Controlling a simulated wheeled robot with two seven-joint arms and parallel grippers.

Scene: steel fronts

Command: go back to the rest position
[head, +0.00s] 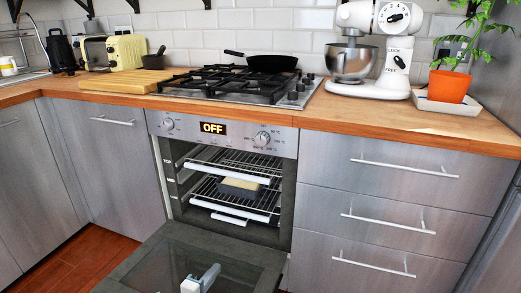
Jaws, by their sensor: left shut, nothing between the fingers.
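My left gripper (208,275) shows at the bottom of the head view, in front of the lowered glass oven door (165,268). It is shut and holds nothing. Most of the left arm is out of the picture. My right gripper is not in view.
The oven (213,128) is open, its display reads OFF, and a pale block of food (241,184) sits on a rack inside. The wooden counter (310,112) carries a gas hob with a black pan (272,63), a white stand mixer (385,85) and an orange plant pot (449,86). Closed steel drawers (385,215) stand right.

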